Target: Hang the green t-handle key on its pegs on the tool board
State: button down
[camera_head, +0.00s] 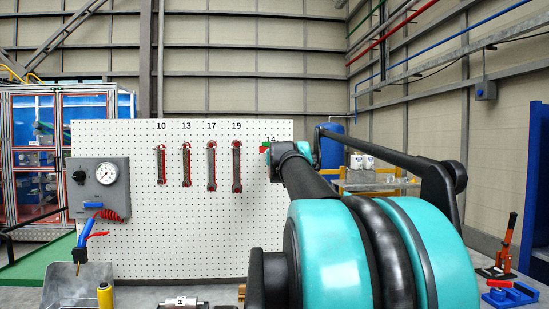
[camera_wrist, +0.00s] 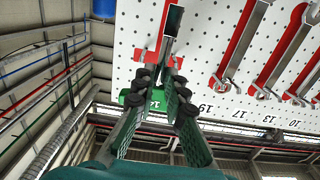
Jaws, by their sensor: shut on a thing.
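In the wrist view my gripper (camera_wrist: 165,82) is shut on the green t-handle key, right in front of the tool board (camera_wrist: 262,30). The key's green handle (camera_wrist: 132,100) lies crosswise by the 14 label, and its dark shaft (camera_wrist: 173,20) runs along the board over a red outline. The shaft looks slightly offset from the outline. In the head view only a bit of green (camera_head: 264,148) shows under the 14 label, beside my wrist. The pegs for the key are hidden, so I cannot tell whether it touches them.
Several wrenches, such as the 19 wrench (camera_head: 237,166), hang left of the key on the board. A gauge panel (camera_head: 99,188) is at the board's left. A red-handled tool (camera_head: 505,246) stands far right. Open space lies right of the board.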

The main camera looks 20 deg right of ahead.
jog(key=f+x, duration=0.1)
jog(key=x, duration=0.7)
jog(key=shift+w+f, duration=0.15)
jog(key=shift+f, duration=0.05)
dwell(0.6)
jog(key=shift+d, duration=0.1)
jog(key=c, duration=1.5)
grip_release()
jog(key=v, duration=1.2)
jog(key=shift+r, duration=0.1)
